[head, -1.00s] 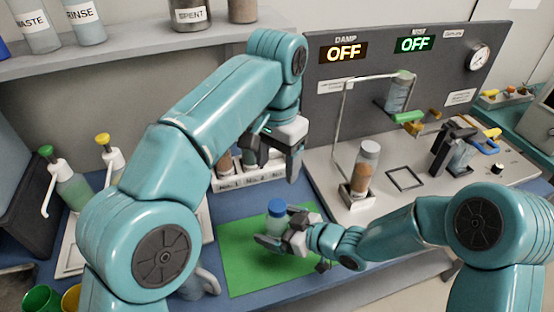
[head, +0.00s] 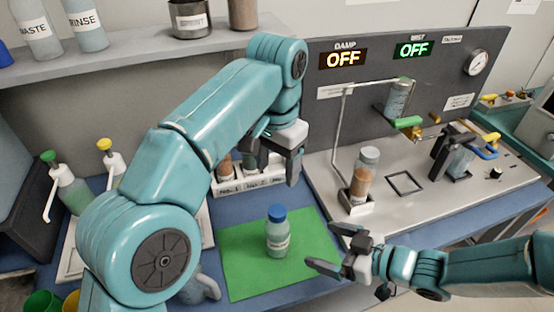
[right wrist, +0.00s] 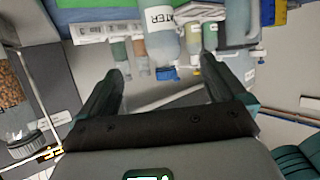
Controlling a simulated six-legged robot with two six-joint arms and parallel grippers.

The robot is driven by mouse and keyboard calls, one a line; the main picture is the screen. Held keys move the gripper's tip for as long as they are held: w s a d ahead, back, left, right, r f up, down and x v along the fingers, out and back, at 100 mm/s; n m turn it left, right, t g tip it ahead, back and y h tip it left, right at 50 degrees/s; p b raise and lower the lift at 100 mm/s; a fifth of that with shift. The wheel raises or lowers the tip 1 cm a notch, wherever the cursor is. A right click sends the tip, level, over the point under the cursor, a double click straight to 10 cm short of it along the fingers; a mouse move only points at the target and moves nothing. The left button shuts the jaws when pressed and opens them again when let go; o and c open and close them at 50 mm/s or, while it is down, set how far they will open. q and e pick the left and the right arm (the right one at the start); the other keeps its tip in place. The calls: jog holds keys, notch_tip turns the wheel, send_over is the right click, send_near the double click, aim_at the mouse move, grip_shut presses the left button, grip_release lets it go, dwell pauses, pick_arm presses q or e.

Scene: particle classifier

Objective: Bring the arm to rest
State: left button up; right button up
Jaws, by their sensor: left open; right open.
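My right gripper (head: 332,252) is open and empty over the front right edge of the green mat (head: 240,281). Its spread fingers also show in the right wrist view (right wrist: 160,88), with nothing between them. A blue-capped bottle (head: 278,236) stands upright on the mat, to the left of the right gripper and apart from it. My left gripper (head: 275,150) hangs open above the white vial rack (head: 245,187); its arm arches across the left of the head view. Whether its fingers touch anything behind them is hidden.
The apparatus base (head: 425,205) at right bears a brown-filled vial (head: 363,175), a clamp and an empty square frame (head: 404,183). The panel displays (head: 343,59) read OFF. Pump bottles (head: 66,186) stand at left. Bare mat lies around the blue-capped bottle.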

jog(key=shift+v, duration=0.9)
